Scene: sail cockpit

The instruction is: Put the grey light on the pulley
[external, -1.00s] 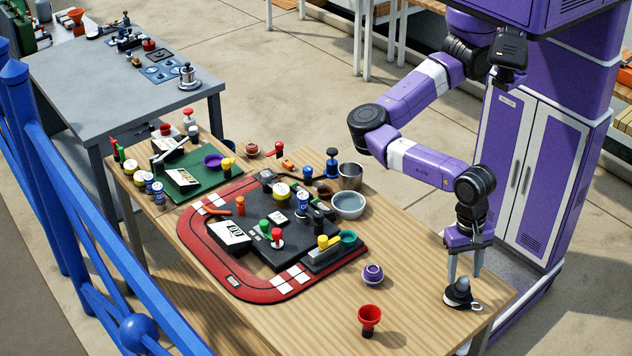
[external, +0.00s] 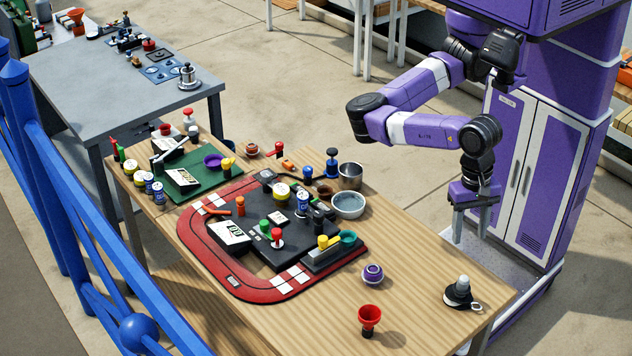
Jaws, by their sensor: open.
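A small light with a pale grey top (external: 463,281) stands upright on a dark, round, pulley-like piece (external: 457,297) near the right front edge of the wooden table. A metal ring shows at the dark piece's lower right. The two appear to touch, but they are too small to tell exactly how the light sits. My gripper (external: 470,238) is open and empty, pointing down above and behind the light, clear of it.
A purple round piece (external: 373,274) and a red funnel-like cup (external: 369,318) stand to the left on the wooden table (external: 425,270). A red-edged track board (external: 262,293) with several parts lies farther left. The wood around the dark piece is clear.

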